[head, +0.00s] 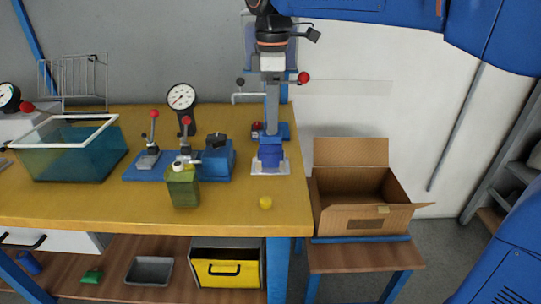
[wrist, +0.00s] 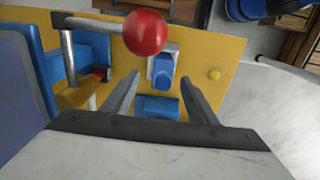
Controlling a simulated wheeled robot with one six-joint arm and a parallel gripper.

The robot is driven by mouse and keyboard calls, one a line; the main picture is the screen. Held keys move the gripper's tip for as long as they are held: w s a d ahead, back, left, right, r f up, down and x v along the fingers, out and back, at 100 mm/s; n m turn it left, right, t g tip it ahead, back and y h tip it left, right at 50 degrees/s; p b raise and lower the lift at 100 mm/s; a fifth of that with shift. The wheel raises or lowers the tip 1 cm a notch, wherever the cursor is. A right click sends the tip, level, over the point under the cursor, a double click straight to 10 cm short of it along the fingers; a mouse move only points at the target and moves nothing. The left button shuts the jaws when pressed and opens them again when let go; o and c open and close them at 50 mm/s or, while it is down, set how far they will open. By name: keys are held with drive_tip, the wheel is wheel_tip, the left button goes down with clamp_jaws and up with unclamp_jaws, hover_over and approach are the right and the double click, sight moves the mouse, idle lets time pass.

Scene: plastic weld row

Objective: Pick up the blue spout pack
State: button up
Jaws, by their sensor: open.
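The blue spout pack (head: 270,153) stands on a small white plate (head: 258,169) near the right end of the yellow workbench. In the wrist view the blue spout pack (wrist: 163,70) shows beyond and between my fingertips. My gripper (wrist: 160,80) is open, with a finger on each side and nothing between them. In the head view my arm comes down from the top, above and behind the pack. The pack is apart from the fingers.
A yellow cap (head: 265,203) lies in front. A green pack (head: 182,187) and blue fixture (head: 218,160) stand left. An open carton (head: 332,222) is right.

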sight(270, 148)
drive_tip(key=shift+s+a+f, duration=0.1)
drive_tip(key=shift+s+f, duration=0.05)
drive_tip(key=shift+f, duration=1.15)
drive_tip(key=shift+s+a+f, duration=0.1)
drive_tip(key=shift+f, duration=1.15)
clamp_jaws()
drive_tip(key=shift+r, duration=0.1)
